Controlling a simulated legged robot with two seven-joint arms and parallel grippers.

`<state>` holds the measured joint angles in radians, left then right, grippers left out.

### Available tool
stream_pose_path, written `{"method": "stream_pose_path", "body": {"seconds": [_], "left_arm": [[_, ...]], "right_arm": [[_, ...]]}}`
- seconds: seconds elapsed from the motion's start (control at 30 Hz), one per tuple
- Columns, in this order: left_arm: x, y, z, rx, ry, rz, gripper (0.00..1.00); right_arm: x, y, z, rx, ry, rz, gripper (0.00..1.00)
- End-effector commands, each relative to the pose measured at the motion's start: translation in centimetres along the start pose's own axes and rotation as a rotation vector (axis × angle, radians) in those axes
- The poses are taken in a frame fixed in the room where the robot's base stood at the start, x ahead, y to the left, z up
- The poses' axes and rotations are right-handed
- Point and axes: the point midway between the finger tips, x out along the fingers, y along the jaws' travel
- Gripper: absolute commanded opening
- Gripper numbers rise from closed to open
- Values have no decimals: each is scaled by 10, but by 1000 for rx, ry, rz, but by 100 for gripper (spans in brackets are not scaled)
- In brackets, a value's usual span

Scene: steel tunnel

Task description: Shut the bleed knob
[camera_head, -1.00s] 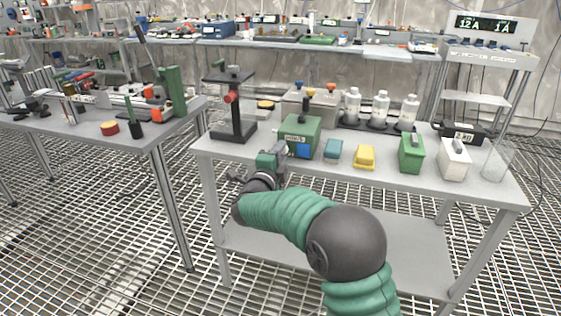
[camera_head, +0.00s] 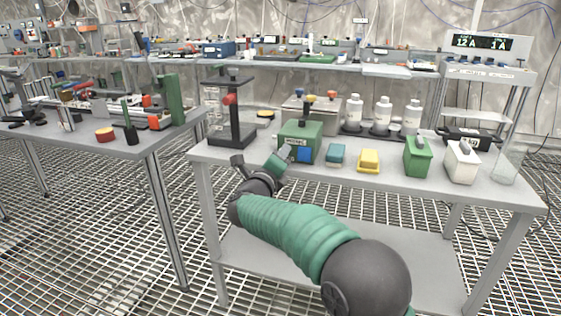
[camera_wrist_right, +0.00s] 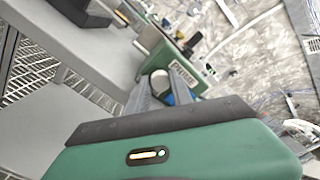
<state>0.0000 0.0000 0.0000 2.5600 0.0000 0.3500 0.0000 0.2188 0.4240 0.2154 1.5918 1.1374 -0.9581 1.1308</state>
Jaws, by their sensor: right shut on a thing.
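The green box (camera_head: 310,132) with a label and a blue square stands on the near grey table. In the right wrist view the green box (camera_wrist_right: 188,76) shows its label, which reads PRIME. A pale round knob (camera_wrist_right: 160,76) sits between my right fingers at the box; I take it for the bleed knob. My right gripper (camera_head: 285,151) is at the box's lower left front, tilted, and it is shut on the knob. It also shows in the right wrist view (camera_wrist_right: 156,90). The knob is hidden in the head view. My left gripper is not in view.
A black stand with a red knob (camera_head: 229,100) is left of the box. A teal block (camera_head: 335,155), a yellow block (camera_head: 369,162), a green canister (camera_head: 417,158) and a white canister (camera_head: 461,163) stand to the right. White bottles (camera_head: 383,113) stand behind.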

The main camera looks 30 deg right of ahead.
Motion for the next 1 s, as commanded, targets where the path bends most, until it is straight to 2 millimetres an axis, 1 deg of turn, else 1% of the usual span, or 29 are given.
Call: {"method": "stream_pose_path", "body": {"seconds": [0.03, 0.47, 0.5, 0.67, 1.0], "left_arm": [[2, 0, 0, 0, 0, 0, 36], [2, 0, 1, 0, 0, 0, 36], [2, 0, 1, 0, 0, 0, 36], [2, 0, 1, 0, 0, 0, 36], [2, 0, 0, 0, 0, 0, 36]], "right_arm": [[-1, 8, -4, 4, 6, 14, 0], [-1, 8, -4, 15, 7, 15, 0], [-1, 8, -4, 15, 7, 15, 28], [-1, 6, -3, 15, 6, 11, 49], [0, 3, -2, 15, 3, 6, 49]]}}
